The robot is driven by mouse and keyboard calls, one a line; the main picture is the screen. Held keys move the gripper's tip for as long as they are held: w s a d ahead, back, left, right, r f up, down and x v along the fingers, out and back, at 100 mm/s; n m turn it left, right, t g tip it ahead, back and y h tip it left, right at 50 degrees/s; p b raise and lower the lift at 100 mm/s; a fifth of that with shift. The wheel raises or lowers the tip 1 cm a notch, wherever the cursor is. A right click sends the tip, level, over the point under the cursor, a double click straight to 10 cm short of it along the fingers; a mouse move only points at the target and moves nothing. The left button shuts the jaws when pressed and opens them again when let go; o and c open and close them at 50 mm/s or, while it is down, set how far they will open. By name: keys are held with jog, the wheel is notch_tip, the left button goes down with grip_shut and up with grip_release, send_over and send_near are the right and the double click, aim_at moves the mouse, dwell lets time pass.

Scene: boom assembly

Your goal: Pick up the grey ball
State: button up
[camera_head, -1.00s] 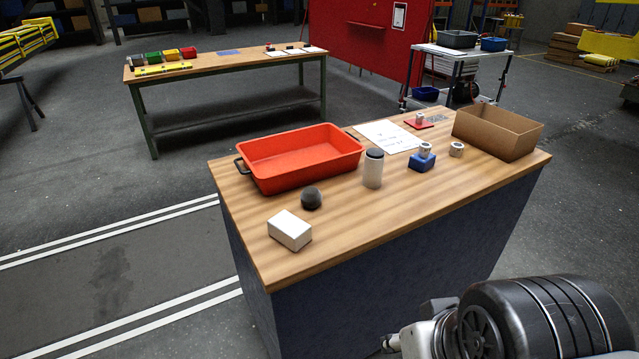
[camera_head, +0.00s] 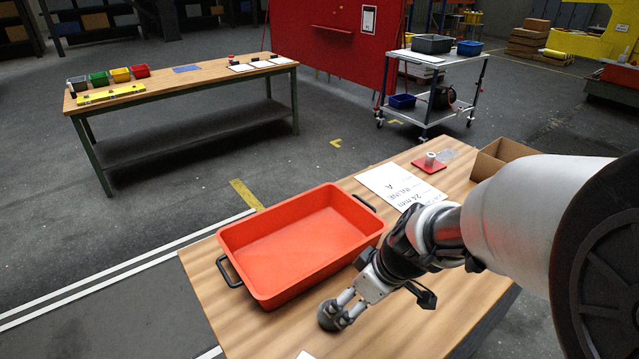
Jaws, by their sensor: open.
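The grey ball (camera_head: 328,316) is on the wooden table in front of the red tray, low in the view. My gripper (camera_head: 343,308) comes down from the right with its fingers at the ball. The fingers are open and overlap the ball's right side. I cannot tell whether they touch it. Part of the ball is hidden behind the fingers.
The empty red tray (camera_head: 228,236) stands just behind the ball. A white box (camera_head: 305,355) barely shows at the bottom edge. My arm covers the table's right side. A paper sheet (camera_head: 385,187), a red pad (camera_head: 429,168) and a cardboard box (camera_head: 487,163) lie farther back.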

jog(key=b+x, duration=0.1)
jog(key=x, duration=0.6)
jog(key=shift+s+b, duration=0.1)
jog(key=shift+b, duration=0.3)
jog(key=shift+w+b+x, duration=0.15)
jog(key=shift+b+x, duration=0.25)
jog(key=shift+x, duration=1.1)
jog(key=shift+w+b+x, duration=0.1)
jog(key=shift+b+x, duration=0.3)
jog(key=shift+x, duration=1.15)
jog(key=shift+d+r, duration=0.1)
jog(key=shift+r, duration=0.05)
jog(key=c, duration=1.1)
jog(key=shift+c, duration=0.2)
